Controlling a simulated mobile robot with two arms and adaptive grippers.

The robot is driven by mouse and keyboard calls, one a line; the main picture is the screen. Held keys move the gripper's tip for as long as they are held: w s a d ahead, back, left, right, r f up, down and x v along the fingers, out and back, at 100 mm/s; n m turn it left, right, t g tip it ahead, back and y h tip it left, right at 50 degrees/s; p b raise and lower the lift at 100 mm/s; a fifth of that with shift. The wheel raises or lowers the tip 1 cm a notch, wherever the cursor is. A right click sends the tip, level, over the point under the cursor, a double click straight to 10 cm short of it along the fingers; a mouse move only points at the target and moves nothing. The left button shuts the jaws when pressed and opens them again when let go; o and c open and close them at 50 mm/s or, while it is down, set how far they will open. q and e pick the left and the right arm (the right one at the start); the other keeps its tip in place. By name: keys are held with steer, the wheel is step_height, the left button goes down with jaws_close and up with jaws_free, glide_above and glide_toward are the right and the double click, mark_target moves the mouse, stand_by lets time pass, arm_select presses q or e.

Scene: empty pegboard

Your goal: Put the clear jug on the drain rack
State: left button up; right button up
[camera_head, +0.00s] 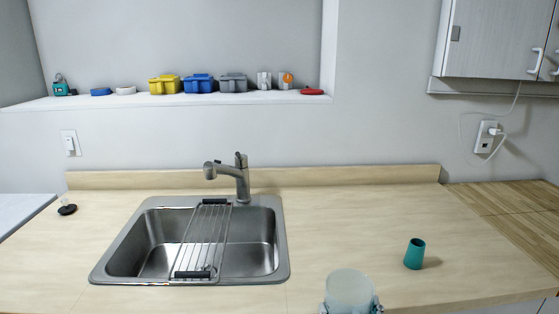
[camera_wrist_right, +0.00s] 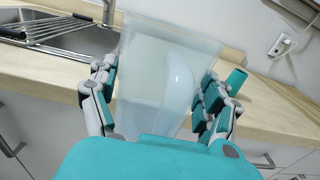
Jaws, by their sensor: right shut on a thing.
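The clear jug (camera_head: 350,288) shows at the bottom edge of the head view, by the counter's front edge. In the right wrist view the jug (camera_wrist_right: 165,75) is a translucent, whitish vessel between my fingers. My right gripper (camera_wrist_right: 160,92) is shut on the jug, with teal and grey fingers on both sides of it. Only its fingertips (camera_head: 350,306) show in the head view. The drain rack (camera_head: 203,235) is a wire rack with dark ends, lying across the sink. It also shows at the top left of the right wrist view (camera_wrist_right: 50,27). My left gripper is not seen.
A teal cup (camera_head: 414,254) stands on the counter right of the jug. The steel sink (camera_head: 255,262) has a faucet (camera_head: 240,178) behind the rack. A small dark item (camera_head: 67,209) lies left of the sink. Counter between sink and cup is clear.

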steer(key=s+d+f, duration=0.1)
steer(key=s+d, duration=0.1)
steer(key=s, duration=0.4)
steer(key=s+d+f, duration=0.2)
steer(key=s, duration=0.4)
steer(key=shift+d+f, duration=0.2)
steer(key=shift+d, duration=0.15)
